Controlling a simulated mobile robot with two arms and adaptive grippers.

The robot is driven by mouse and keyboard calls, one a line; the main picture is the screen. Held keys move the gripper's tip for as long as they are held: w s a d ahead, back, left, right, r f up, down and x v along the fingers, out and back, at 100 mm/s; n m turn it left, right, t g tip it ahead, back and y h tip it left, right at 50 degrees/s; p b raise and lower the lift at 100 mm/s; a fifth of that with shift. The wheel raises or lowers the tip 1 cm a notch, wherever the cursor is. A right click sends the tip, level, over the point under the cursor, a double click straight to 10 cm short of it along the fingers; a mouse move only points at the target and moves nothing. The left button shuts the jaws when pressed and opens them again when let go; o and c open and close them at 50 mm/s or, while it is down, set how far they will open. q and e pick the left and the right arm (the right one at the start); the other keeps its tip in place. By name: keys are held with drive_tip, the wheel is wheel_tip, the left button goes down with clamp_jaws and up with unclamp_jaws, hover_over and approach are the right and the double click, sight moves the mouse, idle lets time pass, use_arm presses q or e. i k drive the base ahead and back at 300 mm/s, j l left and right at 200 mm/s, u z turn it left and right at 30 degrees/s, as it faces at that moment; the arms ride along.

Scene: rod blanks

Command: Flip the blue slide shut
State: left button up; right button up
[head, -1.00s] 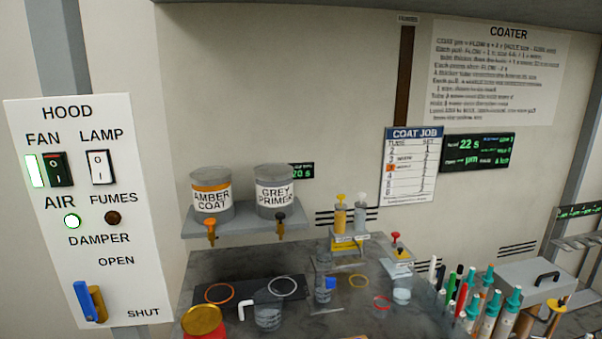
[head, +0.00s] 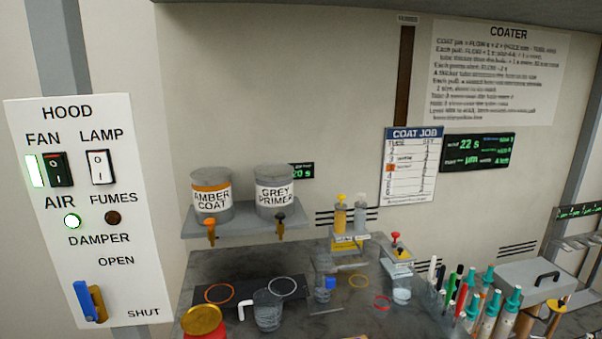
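On the hood panel (head: 84,215), a blue upright piece (head: 83,303) sits beside a yellow-brown piece (head: 99,300) under the word DAMPER. It is below and left of OPEN, and left of SHUT. A second, small blue block (head: 330,282) is on the bench, low on a clear cup or tube assembly (head: 323,263); its exact form is too small to tell. I cannot tell from the picture alone which blue piece is the slide. Neither of my grippers is in view.
Amber coat (head: 211,194) and grey primer (head: 275,192) pots stand on a shelf (head: 240,224) above the bench. A clear cup (head: 268,312), coloured rings and a red jar with a gold lid (head: 202,320) are in front. Several capped tubes (head: 485,295) crowd the right.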

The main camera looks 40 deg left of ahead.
sight(330, 283)
drive_tip(key=u, duration=1.25)
